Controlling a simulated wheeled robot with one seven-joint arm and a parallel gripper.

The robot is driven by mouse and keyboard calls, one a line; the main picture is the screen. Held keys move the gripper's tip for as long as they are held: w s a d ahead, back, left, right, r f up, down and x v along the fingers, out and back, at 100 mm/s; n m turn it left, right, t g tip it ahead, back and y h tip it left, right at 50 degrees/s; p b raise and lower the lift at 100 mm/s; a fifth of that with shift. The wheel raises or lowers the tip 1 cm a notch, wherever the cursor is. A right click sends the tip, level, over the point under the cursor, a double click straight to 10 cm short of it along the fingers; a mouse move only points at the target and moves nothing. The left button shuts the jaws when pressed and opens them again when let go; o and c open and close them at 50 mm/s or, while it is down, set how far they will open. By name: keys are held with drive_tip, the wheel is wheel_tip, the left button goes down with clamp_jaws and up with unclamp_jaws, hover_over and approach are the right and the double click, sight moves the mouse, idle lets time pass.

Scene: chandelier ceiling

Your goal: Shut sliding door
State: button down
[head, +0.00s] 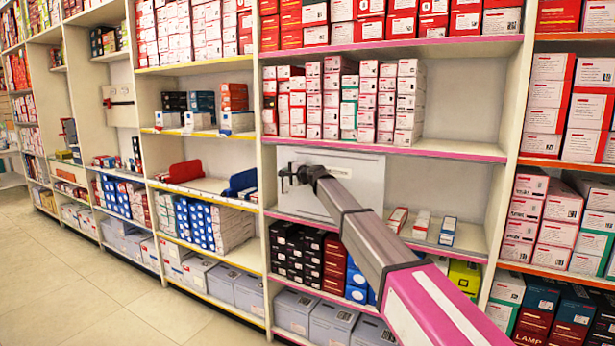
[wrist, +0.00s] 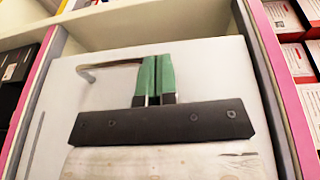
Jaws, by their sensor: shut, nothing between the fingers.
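The sliding door is a pale grey-white panel (head: 352,182) in a compartment of the pink-edged shelf. It covers the left part, and the right part stands open. It fills much of the wrist view (wrist: 215,75). A thin curved metal handle (wrist: 108,67) stands out from it near one edge. My gripper (head: 287,177) is in front of the door's left part. In the wrist view its two green fingers (wrist: 156,62) are pressed together and empty. The handle's end lies beside or behind the fingers; I cannot tell whether they touch. The gripper and arm hide part of the door in the head view.
Small boxes (head: 447,231) stand in the open part of the compartment, right of my arm. A post (head: 260,110) borders the door's left side. Tiled floor (head: 95,285) lies clear at left.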

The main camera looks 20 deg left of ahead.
drive_tip(key=a, duration=0.8)
drive_tip(key=shift+w, duration=0.35)
drive_tip(key=shift+a+r, duration=0.15)
drive_tip(key=shift+a, duration=0.05)
drive_tip(key=shift+d, duration=0.1)
drive_tip(key=f+v, duration=0.1)
drive_tip(key=v, duration=1.3)
drive_tip(key=shift+d+r, duration=0.3)
drive_tip(key=shift+d, duration=0.1)
drive_tip(key=shift+s+d, duration=0.1)
